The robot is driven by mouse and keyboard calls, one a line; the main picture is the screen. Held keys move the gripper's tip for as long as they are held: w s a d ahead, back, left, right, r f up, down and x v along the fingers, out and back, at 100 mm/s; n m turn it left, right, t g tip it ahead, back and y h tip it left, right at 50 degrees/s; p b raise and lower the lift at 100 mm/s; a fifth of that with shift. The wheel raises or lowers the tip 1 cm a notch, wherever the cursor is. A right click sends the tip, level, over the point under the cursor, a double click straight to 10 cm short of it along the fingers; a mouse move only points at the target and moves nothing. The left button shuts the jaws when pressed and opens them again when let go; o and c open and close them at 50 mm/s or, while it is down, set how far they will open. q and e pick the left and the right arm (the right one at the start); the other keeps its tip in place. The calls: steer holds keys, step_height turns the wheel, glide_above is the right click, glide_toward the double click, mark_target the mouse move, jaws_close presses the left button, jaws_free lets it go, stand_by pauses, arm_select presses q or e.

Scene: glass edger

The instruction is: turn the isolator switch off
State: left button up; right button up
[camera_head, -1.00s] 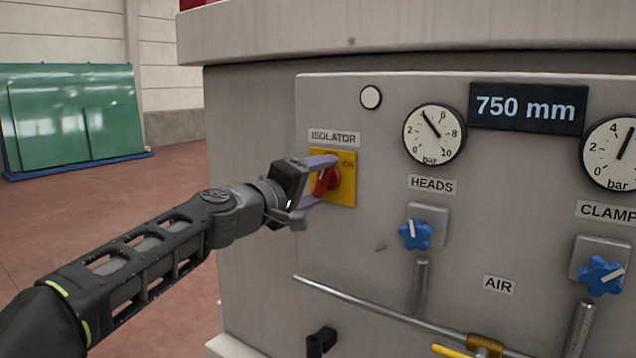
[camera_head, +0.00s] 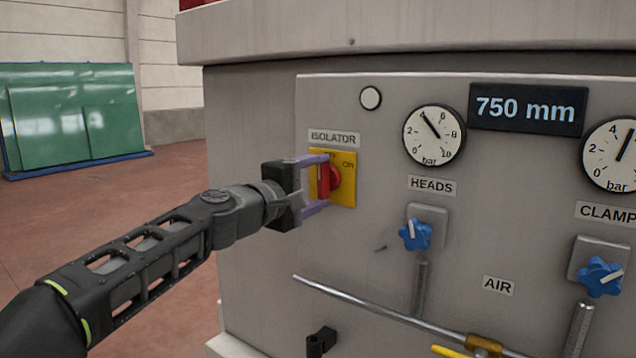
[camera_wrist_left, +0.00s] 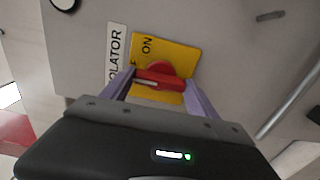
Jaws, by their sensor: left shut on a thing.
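The isolator switch is a red knob (camera_head: 324,181) on a yellow plate (camera_head: 346,191), under the ISOLATOR label on the grey panel. In the head view its handle stands upright, and the OFF mark above it is partly hidden. The ON mark shows at the plate's upper right. My left gripper (camera_head: 321,183) is shut on the red knob, one purple finger above it and one below. In the left wrist view the red knob (camera_wrist_left: 160,77) lies across between the two fingers. My right gripper is not in view.
To the right are a HEADS gauge (camera_head: 434,134), a blue HEADS knob (camera_head: 415,234), a blue clamp knob (camera_head: 600,276) and a 750 mm display (camera_head: 527,108). A metal pipe (camera_head: 380,312) runs below. Green glass sheets (camera_head: 70,118) stand at the far left.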

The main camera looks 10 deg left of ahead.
arm_select(q)
steer(key=o, duration=1.4)
steer(key=shift+c, duration=0.2)
steer(key=shift+s+a, duration=0.1)
steer(key=b+v, duration=0.2)
steer(key=v, duration=0.5)
steer(key=shift+s, duration=0.3)
